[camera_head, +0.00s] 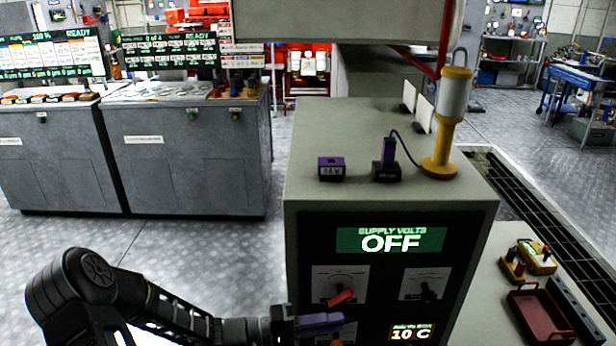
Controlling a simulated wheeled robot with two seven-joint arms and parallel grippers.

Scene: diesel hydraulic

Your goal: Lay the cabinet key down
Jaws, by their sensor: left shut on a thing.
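My left gripper (292,326) is low in the view, in front of the grey cabinet's face, and is shut. A purple piece (320,322) shows at its jaws, in front of the panel's lower left; it appears to be the cabinet key, but its full shape is hidden. The grey cabinet (400,202) has a flat top and a front display (391,241) reading OFF. A red knob (342,297) sits on the panel just above the purple piece. My right gripper is not in view.
On the cabinet top stand a small purple box (331,168), a black base with a purple plug (387,171) and a yellow lamp (443,140). The top's left and front parts are clear. At lower right, a red tray (540,314) lies on a grey surface.

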